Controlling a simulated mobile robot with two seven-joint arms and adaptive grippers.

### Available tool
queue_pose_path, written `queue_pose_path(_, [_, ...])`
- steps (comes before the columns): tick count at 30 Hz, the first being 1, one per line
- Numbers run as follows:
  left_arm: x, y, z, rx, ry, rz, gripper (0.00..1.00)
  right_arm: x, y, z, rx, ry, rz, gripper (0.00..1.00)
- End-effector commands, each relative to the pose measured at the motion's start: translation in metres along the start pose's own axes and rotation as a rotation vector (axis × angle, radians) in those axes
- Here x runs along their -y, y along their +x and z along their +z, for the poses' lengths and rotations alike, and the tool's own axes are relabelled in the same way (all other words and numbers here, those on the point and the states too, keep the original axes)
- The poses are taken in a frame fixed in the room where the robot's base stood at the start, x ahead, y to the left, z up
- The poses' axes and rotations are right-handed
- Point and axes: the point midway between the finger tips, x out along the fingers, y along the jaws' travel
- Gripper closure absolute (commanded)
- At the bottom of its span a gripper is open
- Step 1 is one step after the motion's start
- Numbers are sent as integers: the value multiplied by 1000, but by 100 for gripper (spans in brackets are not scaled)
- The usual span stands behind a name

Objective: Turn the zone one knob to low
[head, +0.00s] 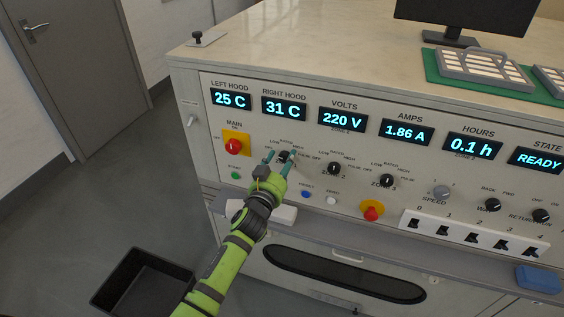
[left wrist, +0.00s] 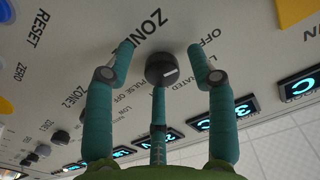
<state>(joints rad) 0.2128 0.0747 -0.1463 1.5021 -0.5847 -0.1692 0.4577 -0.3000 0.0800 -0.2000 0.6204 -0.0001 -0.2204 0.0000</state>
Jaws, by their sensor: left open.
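The zone one knob (head: 284,156) is a small black dial on the console's front panel, below the right hood display. In the left wrist view the knob (left wrist: 160,69) shows a short white mark on its face, slanting toward the partly hidden labels at right. I cannot tell exactly which label it points to. My left gripper (head: 281,157) is open, with its green fingers reaching to the panel on either side of the knob. In the left wrist view, its fingers (left wrist: 160,58) flank the knob with a gap on both sides. My right gripper is not in view.
The yellow-backed red main switch (head: 234,146) and a green button (head: 236,175) are left of the gripper. The zone two knob (head: 333,169) and blue reset button (head: 306,194) are to its right. A ledge (head: 330,217) runs below; a black bin (head: 150,280) stands on the floor.

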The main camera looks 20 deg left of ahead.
Motion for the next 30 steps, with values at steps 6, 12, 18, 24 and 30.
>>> queue_pose_path(6, [0,0,0,1,0,0,96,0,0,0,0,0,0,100])
queue_pose_path(12, [0,0,1,3,0,-1,99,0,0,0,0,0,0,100])
queue_pose_path(18, [0,-1,2,5,27,-1,100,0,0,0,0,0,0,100])
queue_pose_path(24, [0,-1,3,8,49,-1,100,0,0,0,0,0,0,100])
queue_pose_path(30, [1,-1,4,10,111,-1,100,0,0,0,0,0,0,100])
